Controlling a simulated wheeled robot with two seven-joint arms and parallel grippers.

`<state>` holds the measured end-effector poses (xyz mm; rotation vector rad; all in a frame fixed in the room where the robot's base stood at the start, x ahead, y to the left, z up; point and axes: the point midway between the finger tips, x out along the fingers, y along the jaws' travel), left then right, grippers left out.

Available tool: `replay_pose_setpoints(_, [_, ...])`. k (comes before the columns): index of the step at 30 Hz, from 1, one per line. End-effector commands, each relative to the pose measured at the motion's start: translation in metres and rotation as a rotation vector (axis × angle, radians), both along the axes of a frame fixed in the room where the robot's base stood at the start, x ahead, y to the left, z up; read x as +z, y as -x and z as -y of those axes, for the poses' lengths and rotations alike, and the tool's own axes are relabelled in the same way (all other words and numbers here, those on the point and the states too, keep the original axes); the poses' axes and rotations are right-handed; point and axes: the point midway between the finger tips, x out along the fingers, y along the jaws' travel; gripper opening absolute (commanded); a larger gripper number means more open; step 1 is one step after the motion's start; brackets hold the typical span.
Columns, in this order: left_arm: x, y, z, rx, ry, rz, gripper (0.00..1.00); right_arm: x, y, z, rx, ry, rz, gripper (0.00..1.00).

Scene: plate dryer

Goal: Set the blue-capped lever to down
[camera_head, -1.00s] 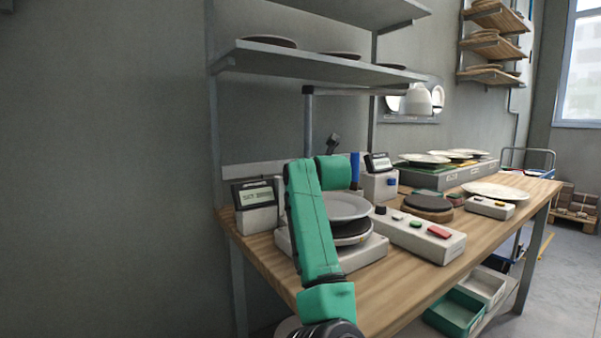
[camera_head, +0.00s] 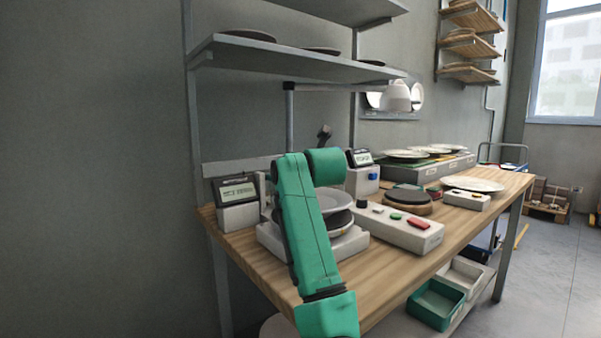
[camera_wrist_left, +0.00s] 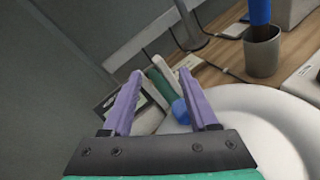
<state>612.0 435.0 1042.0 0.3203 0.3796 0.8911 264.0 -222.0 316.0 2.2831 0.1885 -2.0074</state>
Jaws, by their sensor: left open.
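In the left wrist view a round blue cap (camera_wrist_left: 180,111) shows between my fingers, close to the right-hand finger, beside a green bar. It seems to be the lever's cap; its shaft is not clear, so I cannot tell the lever's position. My left gripper (camera_wrist_left: 160,73) is open, with two purple fingers apart and nothing held. I cannot see whether a finger touches the cap. In the head view my green arm covers this spot, and the lever and fingers are hidden. My right gripper is not in view.
A white plate (camera_wrist_left: 260,105) lies close by in the wrist view. A grey cup (camera_wrist_left: 263,55) holds a blue-topped object (camera_wrist_left: 260,12). A display box (camera_head: 238,205) stands left of my arm. A button box (camera_head: 402,232) sits to the right, and a shelf (camera_head: 300,62) hangs above.

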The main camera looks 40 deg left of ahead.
Motion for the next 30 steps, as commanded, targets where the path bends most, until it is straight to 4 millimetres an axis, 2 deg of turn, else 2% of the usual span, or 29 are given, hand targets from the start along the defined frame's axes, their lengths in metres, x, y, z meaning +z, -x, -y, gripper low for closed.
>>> replay_pose_setpoints(6, [0.008, 0.032, 0.049, -0.005, 0.001, 0.001, 0.59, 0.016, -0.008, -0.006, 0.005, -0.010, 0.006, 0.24])
replay_pose_setpoints(12, [0.015, 0.053, 0.077, -0.002, 0.002, -0.001, 0.59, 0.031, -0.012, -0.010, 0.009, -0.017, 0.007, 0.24])
replay_pose_setpoints(16, [0.017, 0.056, 0.082, -0.004, 0.004, -0.002, 0.59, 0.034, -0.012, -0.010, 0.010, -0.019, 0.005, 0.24])
replay_pose_setpoints(30, [0.019, 0.055, 0.082, -0.004, 0.003, -0.001, 0.59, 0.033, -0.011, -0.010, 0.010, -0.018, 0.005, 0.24])
